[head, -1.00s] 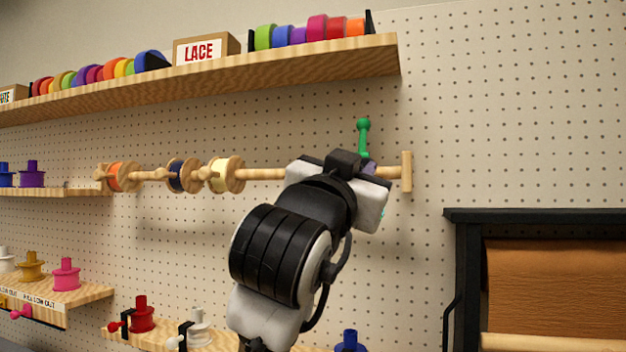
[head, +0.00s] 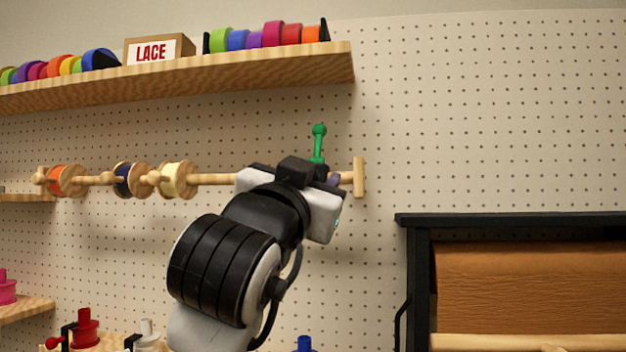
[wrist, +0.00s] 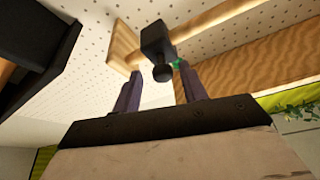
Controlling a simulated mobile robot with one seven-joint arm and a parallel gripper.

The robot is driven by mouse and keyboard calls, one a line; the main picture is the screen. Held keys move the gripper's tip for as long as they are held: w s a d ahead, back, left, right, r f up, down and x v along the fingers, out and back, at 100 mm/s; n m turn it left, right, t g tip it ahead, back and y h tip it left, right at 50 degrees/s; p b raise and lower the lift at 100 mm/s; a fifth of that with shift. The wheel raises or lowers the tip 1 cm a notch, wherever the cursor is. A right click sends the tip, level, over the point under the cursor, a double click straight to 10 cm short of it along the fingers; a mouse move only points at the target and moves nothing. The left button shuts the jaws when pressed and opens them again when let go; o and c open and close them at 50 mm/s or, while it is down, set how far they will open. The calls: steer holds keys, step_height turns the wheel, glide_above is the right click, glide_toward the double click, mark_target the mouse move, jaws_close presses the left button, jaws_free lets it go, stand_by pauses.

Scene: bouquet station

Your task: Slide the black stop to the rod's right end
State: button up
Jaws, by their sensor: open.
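The black stop (wrist: 157,40) is a block around the wooden rod (wrist: 212,18), with a round black knob below it. In the wrist view it sits close beside the rod's end plate (wrist: 122,46); I cannot tell whether they touch. My gripper (wrist: 160,71) is open, its two purple fingers apart on either side of the knob. A green knobbed piece (head: 318,142) stands up behind the gripper.
Orange, dark blue and cream ribbon spools (head: 177,180) hang on the rod's left part. A wooden shelf (head: 200,80) with ribbon rolls and a LACE box (head: 158,50) is above. A black-framed brown paper roll (head: 525,285) is lower right. Bare pegboard lies right of the rod.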

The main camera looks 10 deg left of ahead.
steer(key=b+v, duration=0.4)
steer(key=v, duration=0.8)
steer(key=shift+s, duration=0.3)
steer(key=shift+a+f, duration=0.1)
steer(key=shift+a, duration=0.05)
